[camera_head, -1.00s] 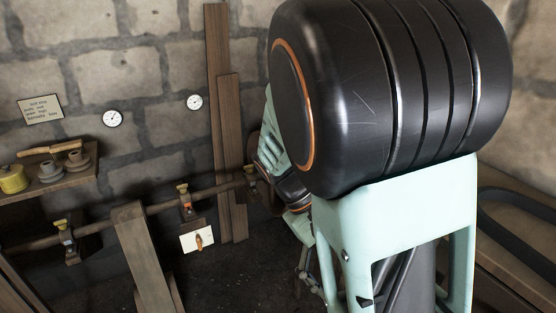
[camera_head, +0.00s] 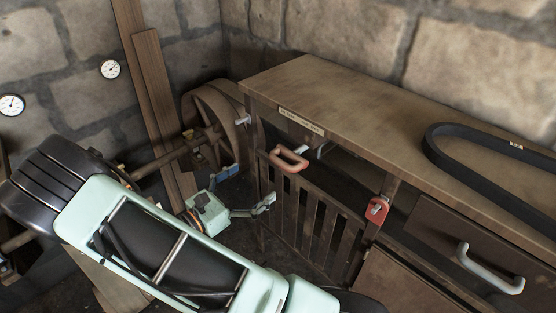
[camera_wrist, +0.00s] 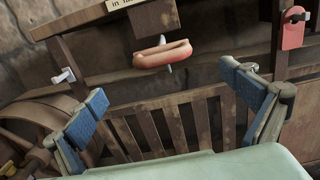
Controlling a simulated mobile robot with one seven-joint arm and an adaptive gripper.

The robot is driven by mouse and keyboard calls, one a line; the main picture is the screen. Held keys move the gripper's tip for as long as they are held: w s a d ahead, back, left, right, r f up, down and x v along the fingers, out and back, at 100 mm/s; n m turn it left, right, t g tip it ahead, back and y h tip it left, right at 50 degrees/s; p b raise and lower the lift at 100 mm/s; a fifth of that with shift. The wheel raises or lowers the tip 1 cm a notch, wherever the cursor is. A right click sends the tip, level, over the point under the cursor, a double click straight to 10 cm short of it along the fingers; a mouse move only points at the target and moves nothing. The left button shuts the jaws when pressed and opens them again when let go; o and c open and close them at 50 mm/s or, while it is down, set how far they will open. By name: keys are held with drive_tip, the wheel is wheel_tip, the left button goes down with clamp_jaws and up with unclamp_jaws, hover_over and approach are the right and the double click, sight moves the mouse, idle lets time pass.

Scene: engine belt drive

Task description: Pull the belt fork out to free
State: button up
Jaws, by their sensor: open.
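A salmon-red handle (camera_head: 289,158), seemingly the belt fork's grip, sits on a pale metal rod under the front edge of the workbench. It also shows in the wrist view (camera_wrist: 163,54), lying roughly crosswise above the slatted gate. My gripper (camera_head: 248,187) is open and empty, below and left of the handle in the head view. In the wrist view my gripper (camera_wrist: 163,84) has its blue-padded fingers spread wide, with the handle beyond and between them, not touched. The fork's inner end is hidden under the bench.
A workbench (camera_head: 330,95) with a loose black belt (camera_head: 432,160) on top fills the right. A slatted gate (camera_head: 313,222), a red tag (camera_head: 377,210) and a grey drawer handle (camera_head: 490,270) are on its front. A wooden wheel (camera_head: 215,108) stands left of it.

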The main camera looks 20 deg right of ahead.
sight(278, 165)
drive_tip(key=x, duration=1)
drive_tip(key=shift+d+p, duration=0.25)
drive_tip(key=shift+p, duration=0.15)
drive_tip(key=shift+c, duration=0.3)
drive_tip(key=c, duration=1.5)
drive_tip(key=v, duration=1)
drive_tip(key=shift+c, duration=0.5)
drive_tip(key=o, duration=1.7)
drive_tip(key=shift+a, duration=0.15)
drive_tip(key=shift+c, duration=0.2)
